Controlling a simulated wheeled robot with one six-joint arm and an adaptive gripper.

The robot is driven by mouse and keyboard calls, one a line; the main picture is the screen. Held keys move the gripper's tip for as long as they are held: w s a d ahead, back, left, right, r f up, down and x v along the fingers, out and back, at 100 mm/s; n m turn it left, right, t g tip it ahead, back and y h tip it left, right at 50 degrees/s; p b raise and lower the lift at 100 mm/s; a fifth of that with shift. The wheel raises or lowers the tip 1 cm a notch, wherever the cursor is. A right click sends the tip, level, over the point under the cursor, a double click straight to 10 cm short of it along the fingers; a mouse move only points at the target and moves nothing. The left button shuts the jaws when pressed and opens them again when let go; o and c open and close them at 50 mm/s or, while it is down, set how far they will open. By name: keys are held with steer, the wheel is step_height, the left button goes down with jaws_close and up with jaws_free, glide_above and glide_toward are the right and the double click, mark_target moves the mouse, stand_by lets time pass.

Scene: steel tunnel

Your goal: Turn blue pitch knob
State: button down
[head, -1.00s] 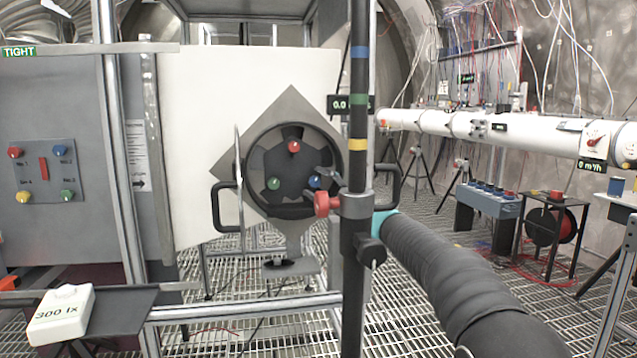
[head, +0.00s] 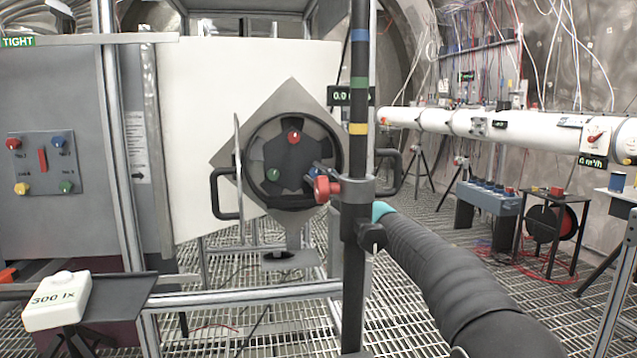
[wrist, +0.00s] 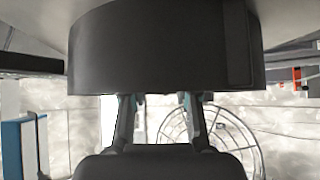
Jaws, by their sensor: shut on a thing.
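A round dark panel (head: 262,152) with a red knob (head: 294,138) at the top and a green knob (head: 274,175) at lower left is in the middle of the head view. The blue pitch knob (head: 317,170) is at its lower right, mostly covered. My gripper (head: 324,173) is at the blue knob and shut on it, partly hidden by the red clamp and pole. In the wrist view, my two fingers (wrist: 157,105) reach up to a large dark curved body that hides their tips.
Black handles (head: 222,194) flank the panel. A white 300 lx box (head: 57,300) sits at lower left. A white pipe (head: 500,127) runs at right.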

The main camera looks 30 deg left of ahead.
steer(key=c, duration=0.9)
jaws_free()
steer(key=shift+o, duration=0.2)
steer(key=v, duration=1.2)
